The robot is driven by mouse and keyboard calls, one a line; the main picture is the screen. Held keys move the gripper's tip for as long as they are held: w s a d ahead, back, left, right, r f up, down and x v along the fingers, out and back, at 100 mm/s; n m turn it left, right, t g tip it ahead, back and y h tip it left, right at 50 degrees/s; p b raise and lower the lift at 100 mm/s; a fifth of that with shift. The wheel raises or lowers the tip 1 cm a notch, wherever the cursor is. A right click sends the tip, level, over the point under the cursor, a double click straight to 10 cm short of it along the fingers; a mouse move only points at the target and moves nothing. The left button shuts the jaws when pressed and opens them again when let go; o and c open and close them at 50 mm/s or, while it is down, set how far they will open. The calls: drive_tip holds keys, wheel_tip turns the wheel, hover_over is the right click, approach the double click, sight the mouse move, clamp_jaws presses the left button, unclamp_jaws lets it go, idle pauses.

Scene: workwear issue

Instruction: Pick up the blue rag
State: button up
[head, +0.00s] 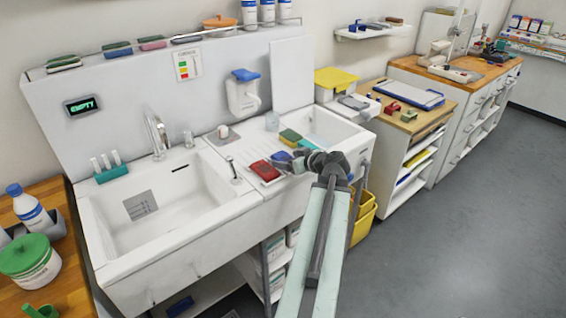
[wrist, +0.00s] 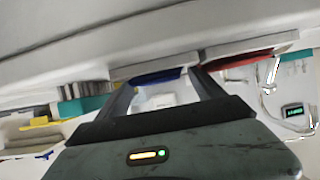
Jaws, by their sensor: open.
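The blue rag (head: 281,156) lies on the white ledge between the sink and the right-hand basin, partly hidden by my gripper (head: 292,163). In the wrist view the blue rag (wrist: 155,77) shows as a blue strip between and just beyond the tips of my open gripper (wrist: 162,84). Nothing is held. I cannot tell whether the fingers touch the rag. A red rag (head: 264,171) lies just left of the blue one on the ledge, and it also shows in the wrist view (wrist: 240,58) to the right of the fingers.
The large sink (head: 160,215) is to the left and the smaller basin (head: 330,128) to the right. A soap dispenser (head: 243,92) hangs on the back panel. A yellow bucket (head: 362,218) stands below right.

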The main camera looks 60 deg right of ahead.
drive_tip(key=shift+w, duration=0.15)
drive_tip(key=c, duration=1.5)
drive_tip(key=shift+o, duration=0.2)
wheel_tip(320, 180, up, 10)
drive_tip(key=p, duration=1)
